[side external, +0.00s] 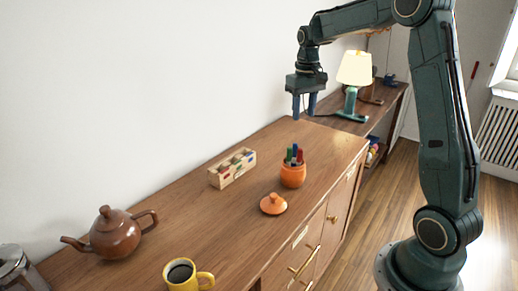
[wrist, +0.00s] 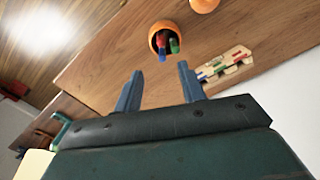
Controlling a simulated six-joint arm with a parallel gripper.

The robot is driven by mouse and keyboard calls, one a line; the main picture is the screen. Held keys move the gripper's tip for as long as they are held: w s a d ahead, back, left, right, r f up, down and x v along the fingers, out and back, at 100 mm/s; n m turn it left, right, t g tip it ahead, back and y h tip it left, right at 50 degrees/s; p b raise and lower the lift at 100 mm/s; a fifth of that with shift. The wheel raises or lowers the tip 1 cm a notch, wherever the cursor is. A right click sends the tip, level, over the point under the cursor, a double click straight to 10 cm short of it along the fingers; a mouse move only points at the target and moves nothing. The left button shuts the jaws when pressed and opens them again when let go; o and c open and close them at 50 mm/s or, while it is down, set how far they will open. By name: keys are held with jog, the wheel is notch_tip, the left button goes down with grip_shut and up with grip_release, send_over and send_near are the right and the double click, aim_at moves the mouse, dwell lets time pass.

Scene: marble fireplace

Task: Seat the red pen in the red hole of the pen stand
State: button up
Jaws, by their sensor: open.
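The red pen (side external: 300,155) stands with a green and a blue pen in an orange pot (side external: 292,176) on the wooden cabinet. In the wrist view the pens show in the pot's mouth, the red one (wrist: 171,37) among them. The pen stand (side external: 232,168) is a pale wooden block with coloured marks, left of the pot; it also shows in the wrist view (wrist: 224,64). Which hole is red is too small to tell. My gripper (side external: 304,114) is open and empty, above the cabinet's far end, up and beyond the pot. It also shows in the wrist view (wrist: 158,75).
An orange lid (side external: 273,204) lies in front of the pot. A brown teapot (side external: 114,234) and a yellow mug (side external: 186,276) with dark liquid stand at the near left. A lamp (side external: 354,72) stands on a farther shelf. The wall runs close behind the pen stand.

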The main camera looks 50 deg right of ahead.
aim_at(301, 149)
jog(key=shift+f, duration=4.3)
jog(key=shift+f, duration=0.1)
jog(key=shift+s+a+f, duration=0.1)
jog(key=shift+f, duration=1.15)
jog(key=shift+s+a+f, duration=0.1)
jog(key=shift+f, duration=1.1)
jog(key=shift+c, duration=0.2)
grip_shut()
